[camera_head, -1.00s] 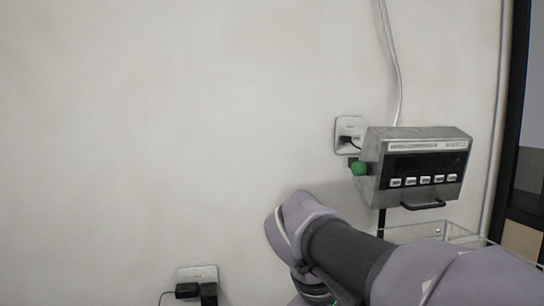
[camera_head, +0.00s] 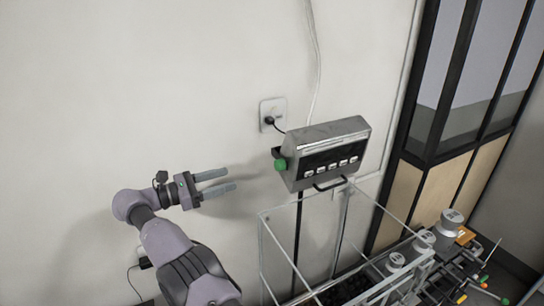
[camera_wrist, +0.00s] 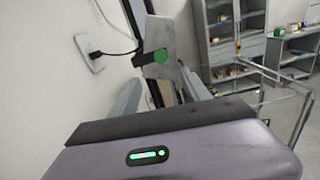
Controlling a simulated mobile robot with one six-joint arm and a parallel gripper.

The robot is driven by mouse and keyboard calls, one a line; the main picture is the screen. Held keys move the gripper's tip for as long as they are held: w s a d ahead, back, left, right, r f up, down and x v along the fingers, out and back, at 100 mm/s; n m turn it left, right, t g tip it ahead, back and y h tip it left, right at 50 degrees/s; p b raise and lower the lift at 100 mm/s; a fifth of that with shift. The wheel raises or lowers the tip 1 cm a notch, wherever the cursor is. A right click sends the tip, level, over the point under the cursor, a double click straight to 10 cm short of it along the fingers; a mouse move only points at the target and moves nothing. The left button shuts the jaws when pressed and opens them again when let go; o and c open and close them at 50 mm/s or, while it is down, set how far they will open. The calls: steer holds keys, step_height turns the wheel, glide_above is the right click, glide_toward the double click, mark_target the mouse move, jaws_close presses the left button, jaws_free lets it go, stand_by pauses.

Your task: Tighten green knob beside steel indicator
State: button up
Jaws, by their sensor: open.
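The steel indicator (camera_head: 325,147) is a grey box with a dark panel and a row of buttons, mounted in front of the wall. The green knob (camera_head: 280,165) sits on its left side. In the wrist view the green knob (camera_wrist: 161,57) shows on the edge of the indicator (camera_wrist: 158,42), above my own arm's housing. My gripper (camera_head: 232,180) is open and empty. Its two fingers point right toward the knob, with a clear gap between the fingertips and the knob. How tight the knob is cannot be seen.
A wall socket (camera_head: 272,114) with a black plug is behind the indicator. A clear-walled enclosure (camera_head: 262,245) stands below it. Several metal weights (camera_head: 449,222) and small items lie on the right. The wall left of the indicator is bare. Grey shelves (camera_wrist: 226,40) show in the wrist view.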

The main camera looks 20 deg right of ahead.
mark_target(276, 166)
steer(key=d+p, duration=0.3)
steer(key=d, duration=1.3)
steer(key=shift+w+d, duration=0.15)
steer(key=shift+w, duration=0.05)
steer(key=shift+c, duration=0.2)
jaws_close()
